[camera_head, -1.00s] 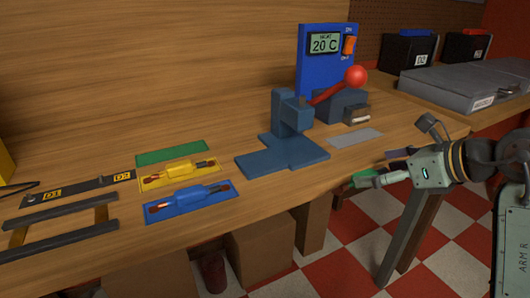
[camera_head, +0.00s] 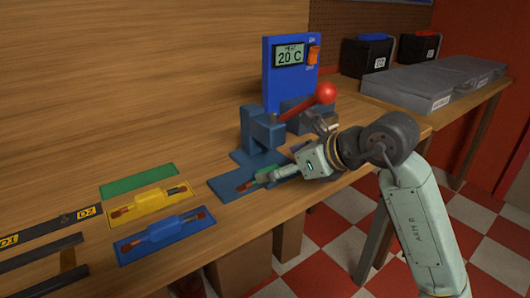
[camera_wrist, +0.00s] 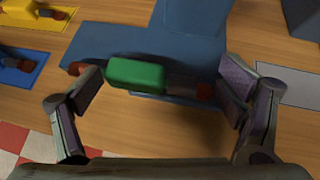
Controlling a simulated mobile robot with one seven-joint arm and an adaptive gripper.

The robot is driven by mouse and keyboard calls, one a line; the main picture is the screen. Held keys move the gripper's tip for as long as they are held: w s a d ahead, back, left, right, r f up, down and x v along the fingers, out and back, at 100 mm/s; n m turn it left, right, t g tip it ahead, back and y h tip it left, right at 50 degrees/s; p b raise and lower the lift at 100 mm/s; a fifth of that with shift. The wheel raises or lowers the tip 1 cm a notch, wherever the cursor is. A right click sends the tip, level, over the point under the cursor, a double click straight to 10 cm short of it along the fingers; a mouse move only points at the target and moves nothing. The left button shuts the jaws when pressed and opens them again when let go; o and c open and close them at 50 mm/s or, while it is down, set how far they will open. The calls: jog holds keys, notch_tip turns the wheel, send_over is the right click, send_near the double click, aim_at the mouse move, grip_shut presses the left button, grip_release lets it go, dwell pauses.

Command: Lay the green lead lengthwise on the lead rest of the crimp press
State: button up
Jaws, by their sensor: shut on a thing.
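The green lead (camera_head: 262,178), a green body with dark ends and red-brown tips, is in my gripper (camera_head: 277,175). In the wrist view the green lead (camera_wrist: 135,75) runs across between the two fingers of my gripper (camera_wrist: 163,82), which is shut on it. The crimp press (camera_head: 263,132) is a blue upright block with a flat blue base (camera_head: 225,187) and a red-knobbed lever. The lead is over the front part of this base, which also shows in the wrist view (camera_wrist: 90,48). I cannot tell whether lead and base touch.
A yellow lead (camera_head: 152,200) and a blue lead (camera_head: 163,228) lie on matching mats to the left, beside an empty green mat (camera_head: 140,181). A blue heater panel (camera_head: 290,72) reading 20 C stands behind the press. A grey case (camera_head: 435,85) lies at the right.

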jog(key=w+a, duration=0.1)
jog(key=a, duration=0.1)
jog(key=w+a+p, duration=0.1)
jog(key=w, duration=0.1)
jog(key=shift+w+a+r, duration=0.1)
jog(key=shift+w+a, duration=0.05)
jog(key=shift+a, duration=0.2)
jog(key=shift+p, duration=0.6)
jog(key=shift+d+f, duration=0.1)
jog(key=shift+f, duration=0.1)
jog(key=shift+f+b, duration=0.3)
jog(key=shift+b, duration=0.15)
jog(key=o, duration=1.1)
jog(key=shift+r, duration=0.1)
jog(key=shift+c, duration=0.2)
jog(key=shift+r+p, duration=0.35)
jog(key=shift+p, duration=0.1)
jog(key=b+v, duration=0.3)
jog(key=v, duration=0.8)
jog(key=shift+s+d+r, duration=0.15)
jog(key=shift+s+d, duration=0.1)
jog(key=shift+d, duration=0.05)
